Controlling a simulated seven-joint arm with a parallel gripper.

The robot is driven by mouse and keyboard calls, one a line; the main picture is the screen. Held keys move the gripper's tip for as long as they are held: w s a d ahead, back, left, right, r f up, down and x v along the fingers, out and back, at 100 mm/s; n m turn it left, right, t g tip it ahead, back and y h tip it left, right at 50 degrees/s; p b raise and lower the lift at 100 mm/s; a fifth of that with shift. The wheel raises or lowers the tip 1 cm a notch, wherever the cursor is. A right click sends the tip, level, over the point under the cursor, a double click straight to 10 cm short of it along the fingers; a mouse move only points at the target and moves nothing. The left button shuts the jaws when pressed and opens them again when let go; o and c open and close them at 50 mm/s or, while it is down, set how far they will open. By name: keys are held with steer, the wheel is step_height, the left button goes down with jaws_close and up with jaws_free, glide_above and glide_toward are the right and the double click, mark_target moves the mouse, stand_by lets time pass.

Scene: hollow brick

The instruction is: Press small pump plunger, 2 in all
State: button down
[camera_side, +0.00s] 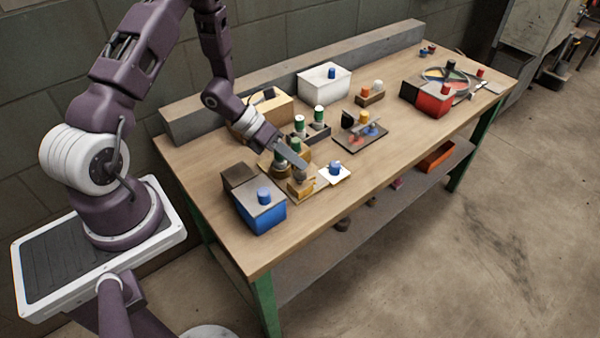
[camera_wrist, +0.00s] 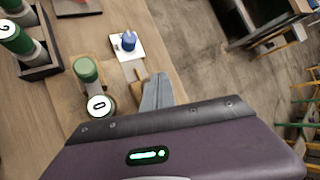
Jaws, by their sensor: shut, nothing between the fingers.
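Green-capped cylinders (camera_side: 280,159) stand on a wooden base beside my gripper. I cannot tell for sure which part is the small pump plunger. My gripper (camera_side: 303,164) is shut and empty, pointing down over the yellowish wooden block (camera_side: 299,190). In the wrist view its grey fingers (camera_wrist: 157,90) are together, right of the dial, and hide part of what lies beneath. Whether the fingertips touch anything is unclear.
A white plate with a blue knob (camera_side: 335,167) lies just right of my gripper. A blue box (camera_side: 263,215) stands at the front left. A dark tray of green-capped cylinders (camera_side: 318,130) is behind. A white box (camera_side: 323,85) and red box (camera_side: 433,100) stand farther off.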

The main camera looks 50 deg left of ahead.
mark_target(296, 173)
steer(key=shift+f, duration=0.1)
steer(key=shift+f, duration=0.3)
steer(key=shift+f, duration=1.1)
stand_by(1.1)
steer(key=shift+r, duration=1.5)
steer(key=shift+r, duration=2.55)
